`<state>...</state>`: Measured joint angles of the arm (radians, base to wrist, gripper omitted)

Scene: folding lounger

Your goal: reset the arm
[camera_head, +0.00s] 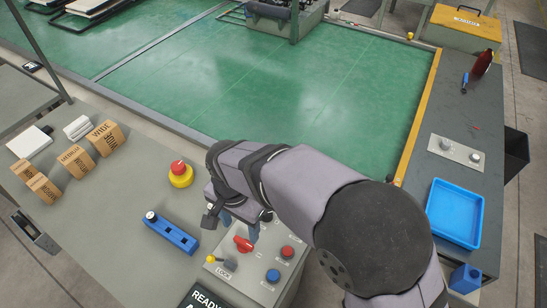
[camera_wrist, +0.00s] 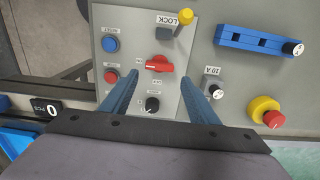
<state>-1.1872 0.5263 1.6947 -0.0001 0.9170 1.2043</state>
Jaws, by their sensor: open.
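My gripper (camera_head: 240,222) is over the grey control panel (camera_head: 216,271) at the front middle of the bench in the head view. In the wrist view, its two blue fingers are spread apart, with nothing held between them (camera_wrist: 161,82). A red rotary switch (camera_wrist: 160,63) shows just beyond the fingertips, between their lines; it is also in the head view (camera_head: 243,244). A black knob (camera_wrist: 152,104) shows between the fingers. Whether a finger touches the panel cannot be told. My arm hides part of the panel in the head view.
The panel has a blue button (camera_head: 273,275), a red button (camera_head: 287,252) and a yellow-handled lock (camera_head: 225,262). A yellow-and-red emergency stop (camera_head: 181,175) and a blue bar (camera_head: 171,233) stand left. Wooden blocks (camera_head: 106,138) are farther left. A blue tray (camera_head: 430,210) lies right.

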